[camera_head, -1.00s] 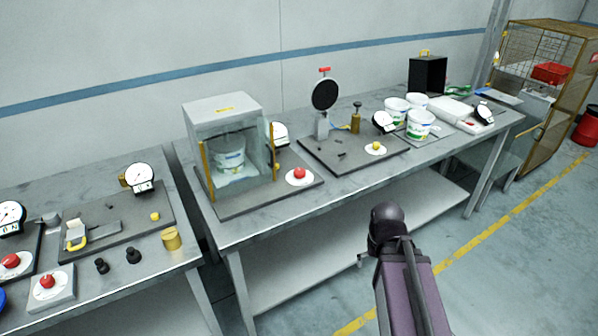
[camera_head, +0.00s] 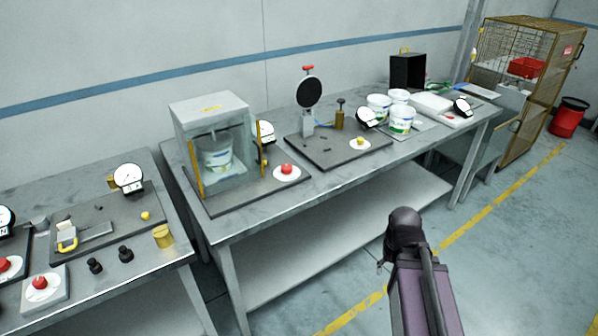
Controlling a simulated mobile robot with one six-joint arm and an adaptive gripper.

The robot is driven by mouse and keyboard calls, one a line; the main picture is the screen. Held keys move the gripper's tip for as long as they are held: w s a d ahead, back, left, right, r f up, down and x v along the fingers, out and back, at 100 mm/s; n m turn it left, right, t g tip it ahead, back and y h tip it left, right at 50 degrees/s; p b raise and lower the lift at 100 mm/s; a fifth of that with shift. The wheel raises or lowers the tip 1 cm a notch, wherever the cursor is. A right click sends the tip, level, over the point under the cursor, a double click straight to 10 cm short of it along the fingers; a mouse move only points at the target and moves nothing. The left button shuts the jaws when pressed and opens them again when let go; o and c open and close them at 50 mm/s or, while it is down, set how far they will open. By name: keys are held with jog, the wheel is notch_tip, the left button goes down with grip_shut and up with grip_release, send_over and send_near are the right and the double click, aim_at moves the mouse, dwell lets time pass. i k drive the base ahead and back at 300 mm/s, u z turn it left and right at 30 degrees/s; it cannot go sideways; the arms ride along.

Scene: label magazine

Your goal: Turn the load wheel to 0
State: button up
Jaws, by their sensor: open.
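I cannot tell for sure which part is the load wheel. Round white dials with knobs stand on the benches: one with a red knob (camera_head: 287,170) before the clear-sided box, one with a yellow knob (camera_head: 360,142) on the dark plate behind, and one with a red knob (camera_head: 40,283) at the lower left. A black disc on a stand (camera_head: 309,92) rises from the dark plate. Gauges (camera_head: 128,178) face forward, their readings too small to read. My purple arm with its dark rounded joint shows at the lower right, away from the benches. Its jaws cannot be made out.
The clear-sided box (camera_head: 215,145) holds a white tub (camera_head: 217,157). More white tubs (camera_head: 402,119) stand further right. A black box (camera_head: 407,72), a wire cage (camera_head: 515,60) and a red bin (camera_head: 567,117) are at the far right. The floor before the benches is open.

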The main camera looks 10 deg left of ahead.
aim_at(286, 169)
jog(key=z, duration=0.3)
jog(key=k, duration=0.55)
jog(key=z, duration=0.85)
jog(key=k, duration=0.7)
jog(key=z, duration=0.4)
jog(key=i, duration=1.15)
jog(key=u, duration=0.7)
jog(key=i, duration=0.75)
jog(key=u, duration=0.85)
jog(key=i, duration=0.8)
jog(key=u, duration=0.3)
